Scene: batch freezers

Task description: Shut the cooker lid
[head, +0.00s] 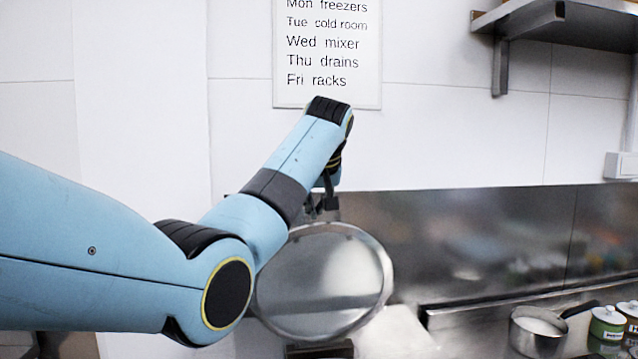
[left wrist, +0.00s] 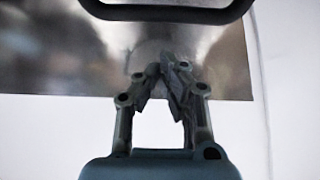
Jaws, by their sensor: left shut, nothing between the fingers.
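The round steel cooker lid (head: 325,280) stands raised and steeply tilted in the head view, its broad shiny face toward me. My left arm covers its left edge. The cooker body cannot be made out below it. My left gripper (head: 324,206) is at the lid's upper rim, partly hidden by my own wrist; I cannot tell whether it touches. In the left wrist view the left gripper (left wrist: 163,78) has its fingertips together with nothing between them. A dark rounded bar crosses the top of that view. My right gripper is not in view.
A steel pan with a dark handle (head: 538,330) stands at the lower right, beside green-labelled tins (head: 607,325). A steel backsplash (head: 480,240) runs behind. A wall shelf (head: 565,25) juts out at the upper right. A printed notice (head: 327,55) hangs above the gripper.

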